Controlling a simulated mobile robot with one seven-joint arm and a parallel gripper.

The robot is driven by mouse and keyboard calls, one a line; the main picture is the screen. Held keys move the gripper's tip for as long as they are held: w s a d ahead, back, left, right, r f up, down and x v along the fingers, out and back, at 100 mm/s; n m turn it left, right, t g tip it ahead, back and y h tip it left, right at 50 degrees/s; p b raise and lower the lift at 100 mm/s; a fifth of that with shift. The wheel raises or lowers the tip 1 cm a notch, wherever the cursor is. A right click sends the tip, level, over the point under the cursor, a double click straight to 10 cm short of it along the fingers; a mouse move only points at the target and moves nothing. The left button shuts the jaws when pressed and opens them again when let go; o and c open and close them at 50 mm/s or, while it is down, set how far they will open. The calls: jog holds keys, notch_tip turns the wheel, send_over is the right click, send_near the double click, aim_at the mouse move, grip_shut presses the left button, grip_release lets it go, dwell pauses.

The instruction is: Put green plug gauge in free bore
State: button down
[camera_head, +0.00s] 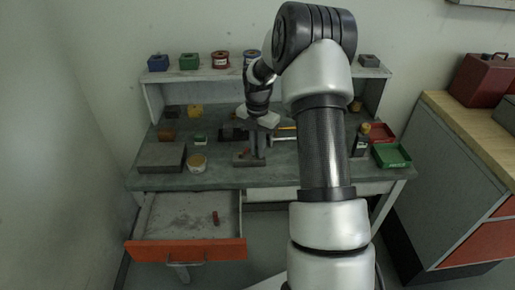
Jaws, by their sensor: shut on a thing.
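My gripper (259,134) points down over the middle of the workbench, just above a dark grey block-like fixture (245,160) with a small red part. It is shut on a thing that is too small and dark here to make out. I cannot tell a green plug gauge or a free bore apart at this size. A small green-and-white item (200,139) stands on the bench left of my gripper; I cannot tell what it is. My arm covers part of the bench to the right.
The bench (225,178) holds a grey box (162,157), a round tan container (197,163), and red (381,133) and green trays (391,155). Small bins and spools stand on the back shelf (205,74).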

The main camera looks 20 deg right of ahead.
jog(key=shift+f, duration=0.15)
jog(key=c, duration=1.8)
grip_release()
jog(key=shift+o, duration=0.2)
